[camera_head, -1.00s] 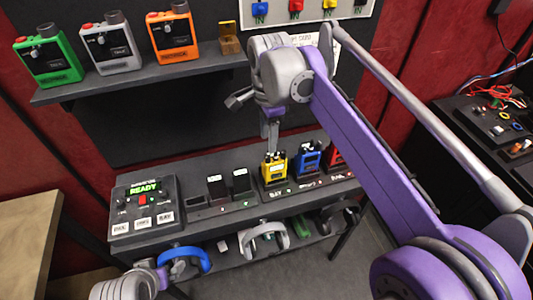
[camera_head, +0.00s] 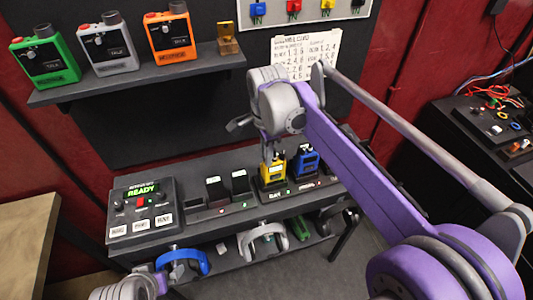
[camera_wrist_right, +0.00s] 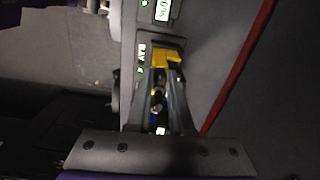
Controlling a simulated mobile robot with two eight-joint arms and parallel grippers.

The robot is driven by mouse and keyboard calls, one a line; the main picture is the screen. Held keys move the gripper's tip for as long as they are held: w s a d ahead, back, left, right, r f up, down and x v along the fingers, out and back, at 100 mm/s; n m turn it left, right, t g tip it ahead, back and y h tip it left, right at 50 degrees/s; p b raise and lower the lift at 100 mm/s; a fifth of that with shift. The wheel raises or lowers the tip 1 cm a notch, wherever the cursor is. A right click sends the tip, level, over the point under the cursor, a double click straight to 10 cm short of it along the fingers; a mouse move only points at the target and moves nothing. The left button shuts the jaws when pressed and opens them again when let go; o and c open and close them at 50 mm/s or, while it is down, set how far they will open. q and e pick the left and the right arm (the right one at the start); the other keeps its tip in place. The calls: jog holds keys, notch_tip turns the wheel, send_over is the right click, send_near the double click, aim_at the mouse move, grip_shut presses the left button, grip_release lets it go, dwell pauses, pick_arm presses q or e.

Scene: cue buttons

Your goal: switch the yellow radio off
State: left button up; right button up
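The yellow radio (camera_head: 271,176) stands upright in a charger bay on the dark bench, with a blue radio (camera_head: 306,162) to its right. My right gripper (camera_head: 269,153) points down at the top of the yellow radio. In the right wrist view, the yellow radio (camera_wrist_right: 166,56) shows at the far end of the two dark fingers (camera_wrist_right: 162,85), with dark knob-like parts between them. The fingers are parted, but whether they press on a knob is unclear. My left gripper (camera_head: 163,276) is low at the left, only partly visible, below the bench edge.
A control box (camera_head: 143,206) reading READY stands at the bench's left. Blue (camera_head: 183,259) and white (camera_head: 263,240) headphones hang below the bench.

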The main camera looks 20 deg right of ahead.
grip_shut()
jog(key=shift+n, duration=0.3)
jog(key=n, duration=0.3)
jog(key=shift+n, duration=0.3)
jog(key=shift+n+p, duration=0.3)
jog(key=shift+n, duration=2)
jog(key=o, duration=0.7)
grip_release()
